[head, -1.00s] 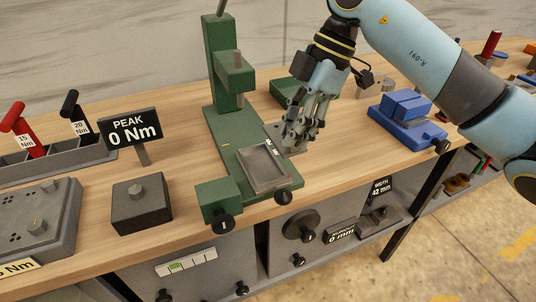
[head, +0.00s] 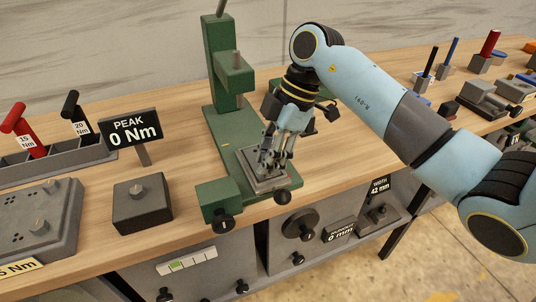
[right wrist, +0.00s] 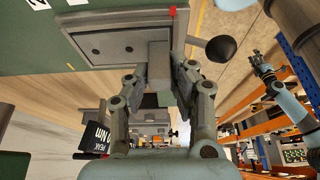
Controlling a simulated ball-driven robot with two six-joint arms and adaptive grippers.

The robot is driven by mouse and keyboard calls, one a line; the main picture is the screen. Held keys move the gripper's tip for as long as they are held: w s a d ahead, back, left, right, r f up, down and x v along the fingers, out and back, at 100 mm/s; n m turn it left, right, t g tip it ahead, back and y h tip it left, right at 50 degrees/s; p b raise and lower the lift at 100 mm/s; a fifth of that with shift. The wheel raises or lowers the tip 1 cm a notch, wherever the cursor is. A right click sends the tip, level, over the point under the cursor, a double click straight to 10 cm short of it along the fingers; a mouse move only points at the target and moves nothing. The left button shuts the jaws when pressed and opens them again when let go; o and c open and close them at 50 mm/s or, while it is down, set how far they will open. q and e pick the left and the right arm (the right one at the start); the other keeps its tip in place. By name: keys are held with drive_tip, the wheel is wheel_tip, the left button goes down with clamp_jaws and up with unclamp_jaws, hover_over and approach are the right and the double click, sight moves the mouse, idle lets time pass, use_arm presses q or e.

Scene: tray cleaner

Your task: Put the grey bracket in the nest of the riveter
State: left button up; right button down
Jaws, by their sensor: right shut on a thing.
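The riveter is a green press (head: 222,85). Its grey nest (head: 283,185) sits on the front of its base. My right gripper (head: 270,162) is over the nest and shut on the grey bracket (head: 252,160). In the right wrist view the fingers (right wrist: 160,80) pinch the bracket's upright block, and its flat plate with dark holes (right wrist: 110,42) lies within the nest's outline. I cannot tell whether the plate rests fully down. My left gripper (right wrist: 267,74) seems to show small in the right wrist view; its jaws are unclear.
A black knob (head: 281,197) is at the nest's front edge and another (head: 222,222) at its left. A PEAK display (head: 135,130) and a dark block (head: 141,204) stand left. The wood bench right of the press is mostly clear nearby.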

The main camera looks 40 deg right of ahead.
drive_tip(key=c, duration=1.1)
unclamp_jaws()
drive_tip(key=shift+c, duration=0.2)
drive_tip(key=v, duration=1.2)
drive_tip(key=shift+b, duration=0.4)
drive_tip(key=shift+s, duration=0.1)
